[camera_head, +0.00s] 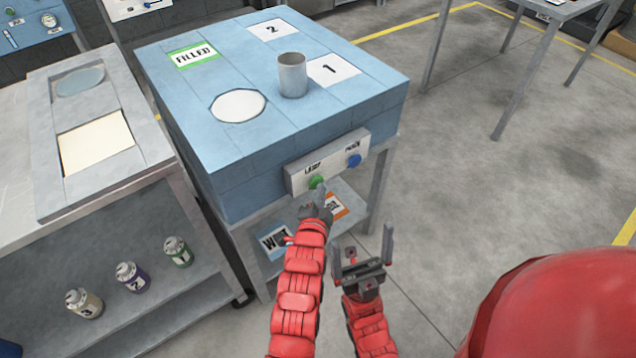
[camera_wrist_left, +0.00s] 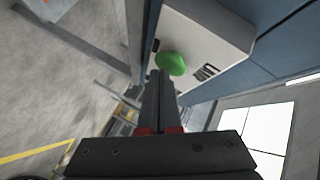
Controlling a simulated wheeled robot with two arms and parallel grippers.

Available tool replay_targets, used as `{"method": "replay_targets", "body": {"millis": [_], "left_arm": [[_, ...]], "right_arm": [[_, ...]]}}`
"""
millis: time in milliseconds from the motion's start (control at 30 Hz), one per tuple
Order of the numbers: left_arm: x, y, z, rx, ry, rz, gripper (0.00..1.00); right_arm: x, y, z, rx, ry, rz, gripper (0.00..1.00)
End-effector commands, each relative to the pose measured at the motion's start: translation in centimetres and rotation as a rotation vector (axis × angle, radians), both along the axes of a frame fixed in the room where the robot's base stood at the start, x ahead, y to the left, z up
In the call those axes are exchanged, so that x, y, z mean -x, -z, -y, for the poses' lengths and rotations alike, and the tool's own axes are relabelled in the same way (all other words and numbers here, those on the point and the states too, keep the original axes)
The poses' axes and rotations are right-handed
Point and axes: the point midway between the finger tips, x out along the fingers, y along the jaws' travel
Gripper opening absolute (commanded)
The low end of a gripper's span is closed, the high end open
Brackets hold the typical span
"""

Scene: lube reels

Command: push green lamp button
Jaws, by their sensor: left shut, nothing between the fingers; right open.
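The green lamp button (camera_head: 317,182) sits on the left of a light grey panel (camera_head: 300,178) on the front of the blue table, under the label LAMP. A blue button (camera_head: 354,160) is on the right of the same panel. My left gripper (camera_head: 321,193) is shut and empty, its tips just below the green button. In the left wrist view the green button (camera_wrist_left: 171,64) shows right beyond the shut fingertips (camera_wrist_left: 161,75); I cannot tell if they touch. My right gripper (camera_head: 362,252) is open and empty, lower and to the right.
The blue table (camera_head: 180,110) carries a grey cup (camera_head: 292,75) and cards marked FILLED, 1 and 2. A grey bench (camera_head: 60,200) at left has several small bottles on its lower shelf. The floor (camera_head: 500,190) at right is clear.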

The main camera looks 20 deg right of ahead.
Motion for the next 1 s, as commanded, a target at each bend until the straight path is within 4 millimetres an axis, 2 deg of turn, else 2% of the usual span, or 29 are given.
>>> {"method": "replay_targets", "body": {"millis": [667,1000], "left_arm": [[-0.42,-0.03,-0.16,0.0,0.0,0.0,0.0],[0.58,-0.1,0.26,0.0,0.001,0.001,0.0]], "right_arm": [[0.0,-0.15,0.0,0.0,0.0,0.0,1.0],[0.0,-0.83,0.0,0.0,0.0,0.0,1.0]]}}
